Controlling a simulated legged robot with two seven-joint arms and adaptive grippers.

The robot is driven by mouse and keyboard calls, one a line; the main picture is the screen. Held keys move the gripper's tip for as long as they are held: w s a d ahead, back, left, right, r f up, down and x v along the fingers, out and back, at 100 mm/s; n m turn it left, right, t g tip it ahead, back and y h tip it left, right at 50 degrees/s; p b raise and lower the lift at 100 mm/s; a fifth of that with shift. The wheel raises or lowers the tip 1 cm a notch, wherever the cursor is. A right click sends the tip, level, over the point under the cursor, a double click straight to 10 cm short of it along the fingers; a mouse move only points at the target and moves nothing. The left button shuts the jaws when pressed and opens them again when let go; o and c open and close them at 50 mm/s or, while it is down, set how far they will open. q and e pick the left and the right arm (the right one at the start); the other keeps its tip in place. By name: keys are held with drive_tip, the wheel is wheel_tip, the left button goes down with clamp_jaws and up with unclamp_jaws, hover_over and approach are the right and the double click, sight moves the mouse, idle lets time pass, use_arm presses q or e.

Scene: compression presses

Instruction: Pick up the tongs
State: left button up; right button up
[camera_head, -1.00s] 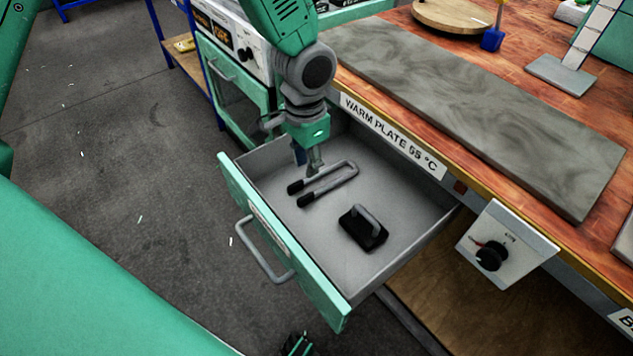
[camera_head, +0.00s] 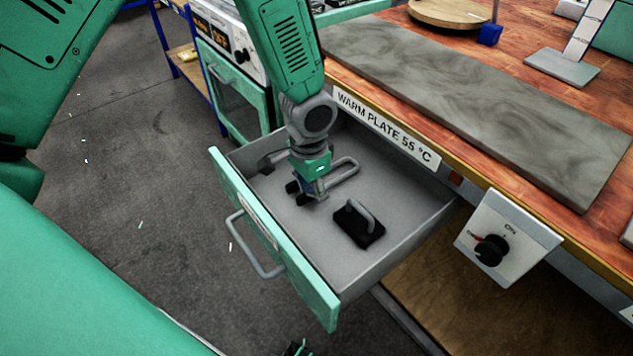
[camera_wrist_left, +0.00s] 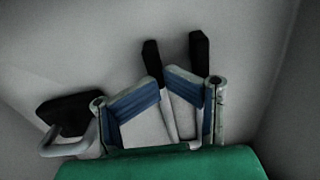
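The tongs (camera_head: 354,167) are a grey U-shape with two black tips, lying on the floor of the open drawer (camera_head: 282,252). In the left wrist view the tongs (camera_wrist_left: 199,50) show with both black tips away from me and their grey legs running down between my fingers. My left gripper (camera_head: 317,192) is low in the drawer, over the tongs near their black-tipped end. In the left wrist view its blue-padded fingers (camera_wrist_left: 163,82) bend inward with tips close together, overlapping the legs. Whether they touch or grip the tongs cannot be told. My right gripper is not in view.
A black block with a grey handle (camera_head: 360,226) lies in the drawer beside the tongs, also left in the wrist view (camera_wrist_left: 70,115). Drawer walls surround my gripper. The bench edge with the warm plate label (camera_head: 388,127) and a dial box (camera_head: 507,236) stand at the right.

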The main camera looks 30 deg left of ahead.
use_arm(q)
drive_tip(key=shift+r, duration=0.1)
clamp_jaws()
drive_tip(key=shift+s+a, duration=0.1)
drive_tip(key=shift+a, duration=0.7)
drive_tip(key=shift+d+r, duration=0.1)
drive_tip(key=shift+d, duration=0.25)
drive_tip(key=shift+r, duration=0.35)
wheel_tip(320, 180, up, 27)
drive_tip(key=p, duration=0.9)
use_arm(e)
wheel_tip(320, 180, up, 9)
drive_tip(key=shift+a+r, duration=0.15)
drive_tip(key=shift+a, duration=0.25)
use_arm(q)
drive_tip(key=o, duration=1.5)
unclamp_jaws()
